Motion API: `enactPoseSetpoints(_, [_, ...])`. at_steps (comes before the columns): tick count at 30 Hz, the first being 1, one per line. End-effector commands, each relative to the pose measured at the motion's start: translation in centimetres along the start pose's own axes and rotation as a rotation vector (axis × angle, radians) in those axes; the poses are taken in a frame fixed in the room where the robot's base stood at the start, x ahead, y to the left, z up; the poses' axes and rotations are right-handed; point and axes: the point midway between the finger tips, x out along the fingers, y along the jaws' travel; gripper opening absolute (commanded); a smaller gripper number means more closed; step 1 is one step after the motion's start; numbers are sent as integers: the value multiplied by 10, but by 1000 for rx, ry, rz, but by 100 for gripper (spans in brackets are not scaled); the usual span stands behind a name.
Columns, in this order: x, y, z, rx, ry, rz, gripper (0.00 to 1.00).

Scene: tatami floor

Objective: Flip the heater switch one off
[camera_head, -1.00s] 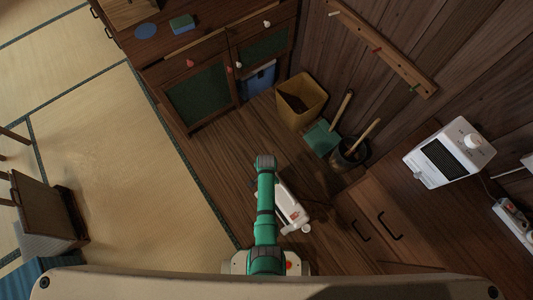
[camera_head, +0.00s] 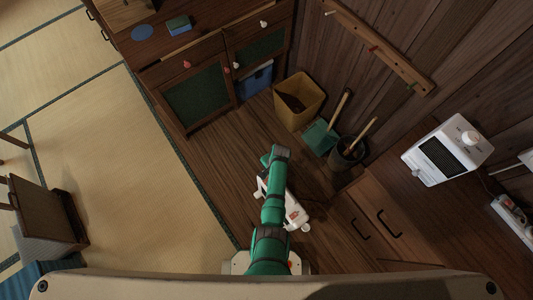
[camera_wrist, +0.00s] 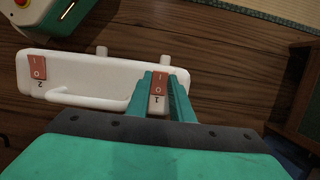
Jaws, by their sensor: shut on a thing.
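The white heater (camera_head: 296,212) stands on the wooden floor, partly hidden behind my green arm in the head view. Seen from above in the wrist view, its white top (camera_wrist: 98,76) has a handle and two red rocker switches. Switch one (camera_wrist: 159,84), marked 1, is at the right end, and switch two (camera_wrist: 38,67), marked 2, is at the left end. My gripper (camera_wrist: 164,84) is over the right end, its teal fingers closed on either side of switch one. Which way switch one is tipped is unclear. The fingers are hidden in the head view.
A yellow bin (camera_head: 298,101), a green dustpan (camera_head: 320,137) and a dark bucket (camera_head: 347,153) stand near the wall. Tatami at left is largely clear.

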Motion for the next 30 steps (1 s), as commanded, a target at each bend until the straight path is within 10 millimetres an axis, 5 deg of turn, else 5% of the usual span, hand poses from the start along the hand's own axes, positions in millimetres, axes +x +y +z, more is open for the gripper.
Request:
enactPoseSetpoints(1, [0,-1,0,0,2,-1,0])
enactPoseSetpoints(2, [0,-1,0,0,2,-2,23])
enactPoseSetpoints(4, [0,-1,0,0,2,-1,39])
enactPoseSetpoints(17, [-7,0,0,0,1,-1,39])
enactPoseSetpoints(30, [-82,0,-3,6,3,-4,39])
